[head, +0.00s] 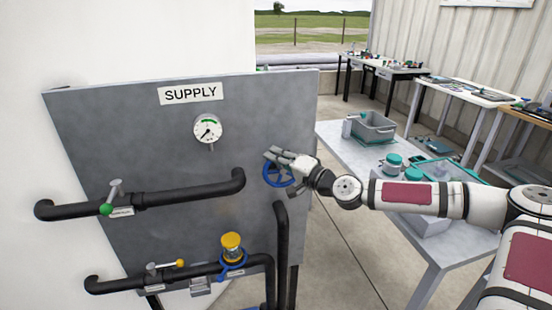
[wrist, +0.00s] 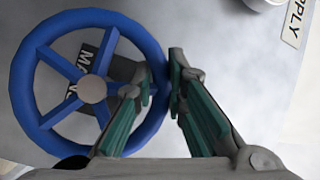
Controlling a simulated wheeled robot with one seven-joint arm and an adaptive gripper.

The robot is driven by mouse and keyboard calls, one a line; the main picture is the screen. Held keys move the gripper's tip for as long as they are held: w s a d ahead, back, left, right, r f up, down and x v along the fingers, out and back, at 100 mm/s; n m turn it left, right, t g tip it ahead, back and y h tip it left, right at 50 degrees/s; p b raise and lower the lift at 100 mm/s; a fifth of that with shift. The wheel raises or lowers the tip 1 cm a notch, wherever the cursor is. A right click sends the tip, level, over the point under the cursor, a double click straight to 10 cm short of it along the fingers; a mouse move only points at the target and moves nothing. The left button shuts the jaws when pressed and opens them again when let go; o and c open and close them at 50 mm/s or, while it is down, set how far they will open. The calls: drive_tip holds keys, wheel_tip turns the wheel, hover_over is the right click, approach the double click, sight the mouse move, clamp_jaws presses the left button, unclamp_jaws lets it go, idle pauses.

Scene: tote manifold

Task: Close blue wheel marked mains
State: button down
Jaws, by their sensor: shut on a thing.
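The blue wheel (head: 266,174) is mounted on the grey supply panel (head: 150,130), near its right edge. In the wrist view the blue wheel (wrist: 27,62) shows almost whole, with several spokes and a pale hub. A dark label behind the spokes shows the letters "MA", the rest hidden. My gripper (head: 282,158) is at the wheel, coming from the right. In the wrist view my gripper (wrist: 158,85) has one finger on each side of the wheel's right rim and is shut on it.
A gauge (head: 207,129) sits under the SUPPLY sign (head: 190,93). A black pipe with a green-marked lever valve (head: 108,208) runs left of the wheel. A yellow-capped valve (head: 231,246) is below. A table with a grey bin (head: 373,133) stands behind my arm.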

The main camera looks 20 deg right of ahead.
drive_tip(key=shift+w+d+f+m+t+b, duration=0.1)
drive_tip(key=shift+d+m+t+b, duration=0.35)
drive_tip(key=shift+m+b, duration=0.5)
drive_tip(key=shift+d+r+m+t+b, duration=0.2)
drive_tip(key=shift+m+t+b, duration=0.15)
drive_tip(key=shift+m+b, duration=0.2)
drive_tip(key=shift+d+r+m+t+b, duration=0.1)
drive_tip(key=shift+d+m+t+b, duration=0.1)
drive_tip(key=shift+m+t+b, duration=0.25)
drive_tip(key=c, duration=1.9)
unclamp_jaws()
drive_tip(key=v, duration=1.2)
drive_tip(key=shift+d, duration=0.15)
